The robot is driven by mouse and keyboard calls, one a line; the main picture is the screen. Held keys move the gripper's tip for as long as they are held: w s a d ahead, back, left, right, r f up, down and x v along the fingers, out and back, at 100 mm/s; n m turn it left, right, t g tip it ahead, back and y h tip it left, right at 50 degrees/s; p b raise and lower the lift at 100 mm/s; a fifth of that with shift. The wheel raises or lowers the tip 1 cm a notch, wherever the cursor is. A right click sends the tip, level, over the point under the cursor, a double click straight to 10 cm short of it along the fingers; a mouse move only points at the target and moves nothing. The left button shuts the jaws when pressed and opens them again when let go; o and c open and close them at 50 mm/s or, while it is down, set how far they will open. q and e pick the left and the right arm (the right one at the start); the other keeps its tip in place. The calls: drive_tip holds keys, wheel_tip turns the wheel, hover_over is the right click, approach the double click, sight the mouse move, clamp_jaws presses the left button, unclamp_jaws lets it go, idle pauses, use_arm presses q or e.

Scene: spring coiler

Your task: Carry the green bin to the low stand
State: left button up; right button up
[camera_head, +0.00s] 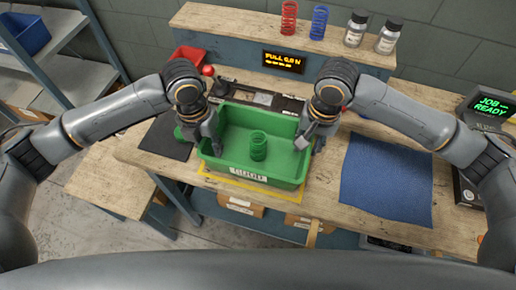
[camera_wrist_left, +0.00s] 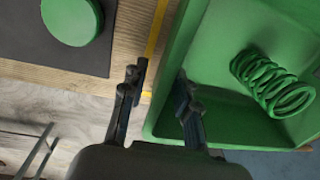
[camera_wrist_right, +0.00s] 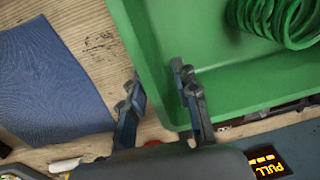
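The green bin (camera_head: 278,170) stands on the workbench, on a yellow outline, with a green spring (camera_head: 258,146) inside. The spring also shows in the left wrist view (camera_wrist_left: 270,82). My left gripper (camera_head: 212,146) is at the bin's left wall, one finger outside and one inside. My right gripper (camera_head: 309,140) is at the right wall in the same way. Both grippers look open, with gaps between fingers and wall. The low stand (camera_head: 108,180), a wooden top lower than the bench, is at the left and its top is clear.
A blue mat (camera_head: 388,182) lies right of the bin, a dark mat (camera_head: 166,138) with a green round object left of it. A raised shelf (camera_head: 235,22) with springs and bottles stands behind. A metal rack (camera_head: 62,62) stands at far left.

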sight(207, 140)
use_arm(q)
clamp_jaws()
use_arm(e)
clamp_jaws()
use_arm(q)
drive_tip(key=shift+r, duration=0.15)
use_arm(e)
drive_tip(key=shift+r, duration=0.1)
